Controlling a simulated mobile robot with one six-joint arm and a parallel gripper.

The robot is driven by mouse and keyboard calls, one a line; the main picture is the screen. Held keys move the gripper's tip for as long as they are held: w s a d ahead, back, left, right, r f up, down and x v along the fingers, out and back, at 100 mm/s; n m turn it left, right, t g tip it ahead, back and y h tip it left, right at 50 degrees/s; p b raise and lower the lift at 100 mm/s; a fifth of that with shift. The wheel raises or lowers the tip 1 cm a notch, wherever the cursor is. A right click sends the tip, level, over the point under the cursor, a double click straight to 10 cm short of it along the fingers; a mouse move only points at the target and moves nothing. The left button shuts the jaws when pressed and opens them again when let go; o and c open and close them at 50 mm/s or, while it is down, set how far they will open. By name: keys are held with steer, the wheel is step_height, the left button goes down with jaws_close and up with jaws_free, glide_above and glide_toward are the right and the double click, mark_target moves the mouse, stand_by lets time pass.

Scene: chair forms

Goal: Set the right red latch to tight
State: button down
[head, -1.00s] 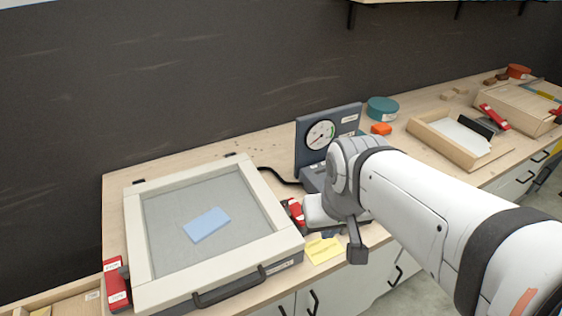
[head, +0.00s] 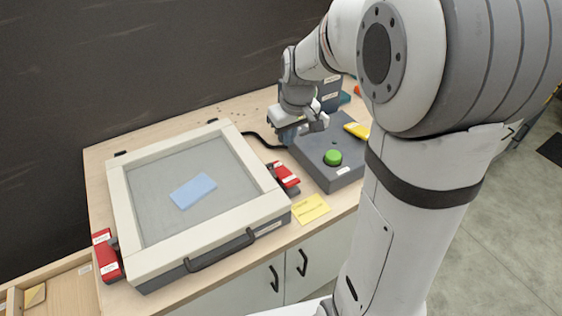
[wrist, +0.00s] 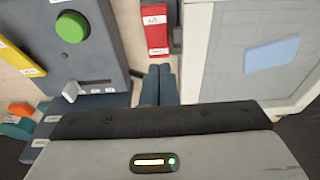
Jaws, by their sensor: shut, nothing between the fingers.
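The right red latch (head: 284,175) is on the right side of the cream-framed box (head: 192,257). It has white labels and also shows at the top of the wrist view (wrist: 157,28). My gripper (head: 288,137) is behind the latch, above the back left part of the grey control box. In the wrist view its two blue-grey fingers (wrist: 160,84) are together with nothing between them, apart from the latch. The latch's setting cannot be read. A second red latch (head: 106,257) is on the box's left side.
A yellow note (head: 311,209) lies in front. A black cable (head: 262,141) runs behind the latch. A blue rectangle (head: 193,190) shows in the frame.

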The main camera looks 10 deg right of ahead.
steer(key=p, duration=0.1)
glide_above(285, 178)
steer(key=f, duration=1.2)
steer(key=shift+s+f, duration=0.15)
steer(key=shift+s, duration=0.05)
steer(key=shift+s+d+f, duration=0.1)
steer(key=shift+f, duration=0.6)
